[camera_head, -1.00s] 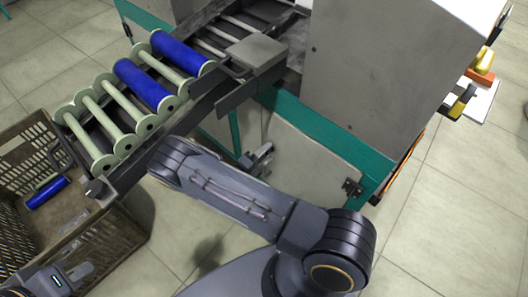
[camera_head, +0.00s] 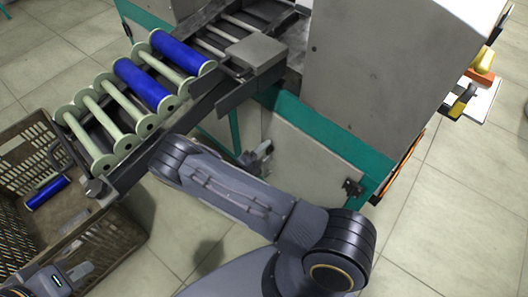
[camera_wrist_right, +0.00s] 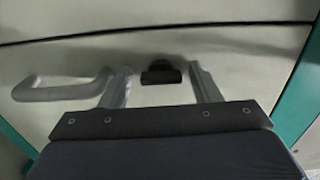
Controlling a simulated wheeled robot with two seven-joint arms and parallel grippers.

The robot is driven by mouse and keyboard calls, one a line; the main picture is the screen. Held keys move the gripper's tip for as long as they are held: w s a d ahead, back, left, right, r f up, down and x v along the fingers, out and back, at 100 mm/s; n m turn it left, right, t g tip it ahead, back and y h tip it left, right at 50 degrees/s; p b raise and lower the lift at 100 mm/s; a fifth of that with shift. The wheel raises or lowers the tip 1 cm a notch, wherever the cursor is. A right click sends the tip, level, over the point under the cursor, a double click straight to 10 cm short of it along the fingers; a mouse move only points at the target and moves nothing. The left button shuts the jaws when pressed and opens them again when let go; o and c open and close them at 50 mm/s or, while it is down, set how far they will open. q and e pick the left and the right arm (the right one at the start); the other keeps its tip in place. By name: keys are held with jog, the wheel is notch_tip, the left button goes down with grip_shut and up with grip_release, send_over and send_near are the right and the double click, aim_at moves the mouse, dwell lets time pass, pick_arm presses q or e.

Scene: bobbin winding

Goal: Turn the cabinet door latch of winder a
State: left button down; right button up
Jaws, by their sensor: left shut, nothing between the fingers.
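The winder's pale cabinet door (camera_head: 300,165) is in the middle of the head view, within a green frame. In the right wrist view the door (camera_wrist_right: 225,52) fills most of the picture. The small dark latch (camera_wrist_right: 160,72) sits on it, between the two fingers of my right gripper (camera_wrist_right: 162,84). The fingers are apart, with gaps on both sides of the latch. In the head view my right gripper (camera_head: 262,152) is by the door, partly hidden behind my arm. My left gripper (camera_head: 82,269) is shut and empty at the lower left, over the crate.
A grey bar handle (camera_wrist_right: 60,90) is left of the latch. A rack (camera_head: 108,190) with several blue and pale green bobbins slopes out from the winder (camera_head: 375,75). A brown crate (camera_head: 105,240) holds a blue bobbin (camera_head: 47,192).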

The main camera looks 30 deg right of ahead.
jog(key=shift+o, duration=0.2)
jog(key=shift+a, duration=0.15)
jog(key=p+v, duration=0.1)
jog(key=v, duration=0.6)
jog(key=shift+a, duration=0.25)
jog(key=shift+s, duration=0.15)
